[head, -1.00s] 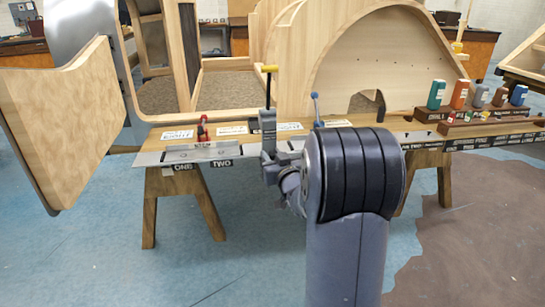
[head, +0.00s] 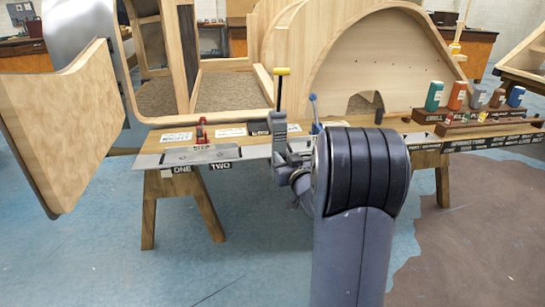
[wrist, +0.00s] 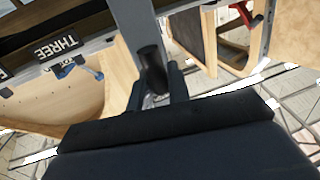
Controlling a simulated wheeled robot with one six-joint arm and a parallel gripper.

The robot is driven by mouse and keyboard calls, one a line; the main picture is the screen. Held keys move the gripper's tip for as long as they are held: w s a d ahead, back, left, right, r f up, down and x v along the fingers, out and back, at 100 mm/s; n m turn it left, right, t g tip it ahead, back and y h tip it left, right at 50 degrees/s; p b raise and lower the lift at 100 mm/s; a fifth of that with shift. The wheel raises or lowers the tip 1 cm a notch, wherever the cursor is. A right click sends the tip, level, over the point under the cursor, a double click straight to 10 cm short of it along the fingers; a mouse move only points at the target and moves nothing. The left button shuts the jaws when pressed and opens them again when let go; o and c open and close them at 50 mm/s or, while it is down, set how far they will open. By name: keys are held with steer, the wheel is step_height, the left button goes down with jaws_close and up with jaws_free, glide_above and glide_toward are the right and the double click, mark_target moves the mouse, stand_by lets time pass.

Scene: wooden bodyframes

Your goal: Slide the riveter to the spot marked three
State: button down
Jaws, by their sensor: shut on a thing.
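A grey upright tool with a yellow crossbar on top, which I take to be the riveter (head: 279,120), stands at the front edge of the bench. My gripper (head: 292,172) is at its lower part, mostly hidden behind my arm in the head view. In the wrist view my gripper (wrist: 158,88) is shut on the riveter's dark grip (wrist: 152,68), with its grey body (wrist: 132,22) rising beyond. The THREE label (wrist: 57,48) shows at upper left in the wrist view. The ONE (head: 182,169) and TWO (head: 220,166) labels are on the bench edge to the left.
A blue-handled tool (head: 314,108) is close to the riveter's right. Several bottles (head: 456,96) stand on a rack at right. A curved wooden panel (head: 65,125) hangs at left.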

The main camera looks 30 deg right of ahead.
steer(key=s+d+p, duration=0.3)
steer(key=d, duration=0.8)
steer(key=shift+s, duration=0.1)
steer(key=c, duration=1.4)
jaws_free()
steer(key=shift+s, duration=0.1)
steer(key=s, duration=0.3)
steer(key=s+p, duration=0.1)
steer(key=s, duration=0.3)
steer(key=s+a, duration=0.1)
steer(key=s, duration=0.2)
steer(key=shift+s, duration=0.3)
